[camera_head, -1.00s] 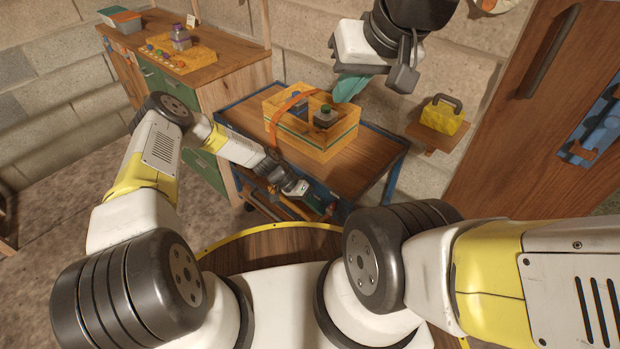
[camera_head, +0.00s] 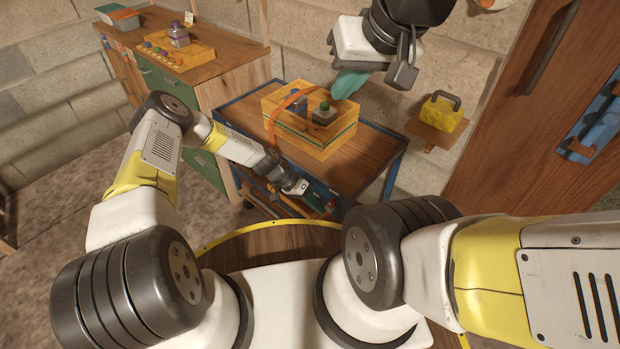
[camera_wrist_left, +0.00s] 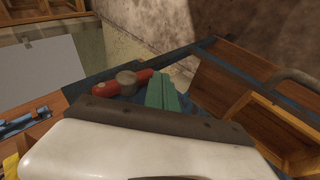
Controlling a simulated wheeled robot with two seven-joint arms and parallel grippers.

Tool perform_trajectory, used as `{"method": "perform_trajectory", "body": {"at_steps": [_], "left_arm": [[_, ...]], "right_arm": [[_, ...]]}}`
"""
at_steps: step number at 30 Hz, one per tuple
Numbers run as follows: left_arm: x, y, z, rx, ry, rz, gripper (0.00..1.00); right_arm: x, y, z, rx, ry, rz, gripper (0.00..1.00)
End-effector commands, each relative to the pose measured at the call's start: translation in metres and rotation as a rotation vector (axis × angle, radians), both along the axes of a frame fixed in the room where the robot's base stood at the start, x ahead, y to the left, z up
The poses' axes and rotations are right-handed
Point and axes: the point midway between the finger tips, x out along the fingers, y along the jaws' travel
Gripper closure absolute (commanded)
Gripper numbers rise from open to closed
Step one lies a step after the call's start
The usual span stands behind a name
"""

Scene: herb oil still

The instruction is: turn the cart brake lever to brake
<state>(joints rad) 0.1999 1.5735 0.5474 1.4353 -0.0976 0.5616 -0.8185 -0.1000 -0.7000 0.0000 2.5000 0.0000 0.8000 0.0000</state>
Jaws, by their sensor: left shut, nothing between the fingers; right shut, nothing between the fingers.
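The brake lever (camera_wrist_left: 105,89) shows in the left wrist view as a red bar with a round grey hub in its middle, at the cart's blue frame. My left gripper (camera_wrist_left: 162,90) has its green fingers shut and empty, just right of the lever's right end. I cannot tell whether they touch. In the head view my left arm reaches down to the near side of the cart (camera_head: 366,166), where the lever is too small to make out clearly. My right gripper (camera_head: 350,84) is shut and empty, raised above the back of the cart.
A yellow open crate (camera_head: 310,135) with an orange strap and a green-knobbed item stands on the cart top. A bench (camera_head: 225,65) with green drawers is at left. A small yellow box (camera_head: 441,115) sits on a wall shelf. A wooden door (camera_head: 530,120) is at right.

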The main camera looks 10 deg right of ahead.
Motion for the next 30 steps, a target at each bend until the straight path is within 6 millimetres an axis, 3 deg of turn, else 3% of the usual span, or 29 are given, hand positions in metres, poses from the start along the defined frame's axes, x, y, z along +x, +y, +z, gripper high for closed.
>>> {"method": "perform_trajectory", "body": {"at_steps": [16, 30], "left_arm": [[0.002, 0.003, 0.003, 0.0, -0.001, 0.001, 1.0], [0.023, 0.045, 0.052, 0.0, 0.0, 0.0, 1.0]], "right_arm": [[0.0, 0.0, 0.0, 0.0, 0.0, 0.0, 1.0], [0.0, 0.0, 0.0, 0.0, 0.0, 0.0, 1.0]]}}
